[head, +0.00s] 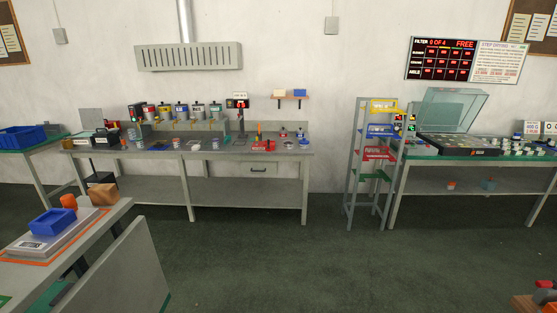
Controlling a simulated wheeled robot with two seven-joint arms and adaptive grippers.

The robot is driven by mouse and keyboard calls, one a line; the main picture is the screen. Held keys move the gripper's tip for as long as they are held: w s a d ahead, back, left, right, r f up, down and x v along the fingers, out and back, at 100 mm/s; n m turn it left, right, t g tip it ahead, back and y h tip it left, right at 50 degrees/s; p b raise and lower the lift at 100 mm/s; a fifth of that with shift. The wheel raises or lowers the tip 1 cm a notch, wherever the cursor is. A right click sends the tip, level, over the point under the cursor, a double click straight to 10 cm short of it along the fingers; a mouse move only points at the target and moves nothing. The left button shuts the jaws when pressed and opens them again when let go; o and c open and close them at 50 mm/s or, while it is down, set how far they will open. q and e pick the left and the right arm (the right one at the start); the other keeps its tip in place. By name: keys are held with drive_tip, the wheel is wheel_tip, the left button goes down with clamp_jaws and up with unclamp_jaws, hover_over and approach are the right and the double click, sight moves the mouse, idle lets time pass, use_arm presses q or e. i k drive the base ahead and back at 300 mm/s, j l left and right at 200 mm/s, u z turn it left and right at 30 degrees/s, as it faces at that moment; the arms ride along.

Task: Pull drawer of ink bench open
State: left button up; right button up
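The ink bench (105,152) is a long grey bench against the back wall, left of centre, with ink cans and small tools on top. Its drawer (258,169) hangs under the right part of the bench top. The drawer front is pale grey with a small dark handle and appears shut, flush with its housing. Neither of my grippers shows in the head view. The bench is some way off across the floor.
Open dark green floor (270,240) lies before the bench. A grey table (85,243) with a blue bin on a scale and a grey panel (130,275) stand at the near left. A rack (348,190) with coloured trays and another bench (425,160) stand to the right.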

sight(246, 168)
drive_tip(key=i, duration=1.8)
drive_tip(key=i+l, duration=0.1)
drive_tip(key=i, duration=1.7)
drive_tip(key=j+u, duration=0.05)
drive_tip(key=j, duration=0.05)
